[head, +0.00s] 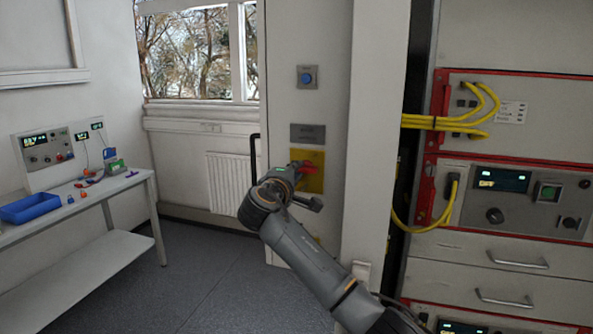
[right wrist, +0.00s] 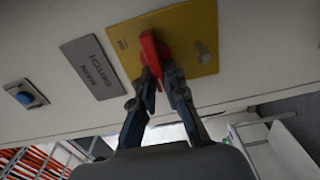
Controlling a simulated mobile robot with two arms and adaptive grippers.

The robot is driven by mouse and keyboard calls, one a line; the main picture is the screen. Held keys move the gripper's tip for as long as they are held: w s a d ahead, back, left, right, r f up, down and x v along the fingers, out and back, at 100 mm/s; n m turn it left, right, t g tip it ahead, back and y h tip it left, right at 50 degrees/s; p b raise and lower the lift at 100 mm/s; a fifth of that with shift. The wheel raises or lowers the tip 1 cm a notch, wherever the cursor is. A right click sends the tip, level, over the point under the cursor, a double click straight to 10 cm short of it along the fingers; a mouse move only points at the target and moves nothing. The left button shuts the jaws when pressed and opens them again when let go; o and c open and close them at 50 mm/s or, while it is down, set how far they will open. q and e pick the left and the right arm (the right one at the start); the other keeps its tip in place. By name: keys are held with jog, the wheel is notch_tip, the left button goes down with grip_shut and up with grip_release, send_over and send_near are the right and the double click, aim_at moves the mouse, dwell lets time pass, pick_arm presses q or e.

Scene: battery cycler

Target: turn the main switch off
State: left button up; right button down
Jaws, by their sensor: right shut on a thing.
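The main switch has a red handle (right wrist: 152,52) on a yellow plate (right wrist: 185,38), beside a grey label reading MAIN SWITCH (right wrist: 92,67). In the head view the yellow plate (head: 316,182) is on the pale cabinet panel, below the grey label (head: 308,133), with the red handle (head: 304,167) partly hidden by my arm. My right gripper (right wrist: 160,75) is shut on the red handle, one finger on each side. In the head view my right gripper (head: 296,172) is at the plate, its fingers hard to make out. My left gripper is not in view.
A blue button (head: 307,78) sits above the label. A black door handle (head: 254,155) is at the panel's left edge. A rack with yellow cables (head: 450,122) stands on the right. A bench (head: 100,190) with a blue tray (head: 30,207) is at left; the floor between is clear.

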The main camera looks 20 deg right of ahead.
jog(key=shift+f, duration=0.1)
jog(key=c, duration=1.4)
grip_release()
jog(key=shift+s+a, duration=0.1)
jog(key=v, duration=1.1)
jog(key=shift+s+a, duration=0.25)
jog(key=shift+a, duration=0.05)
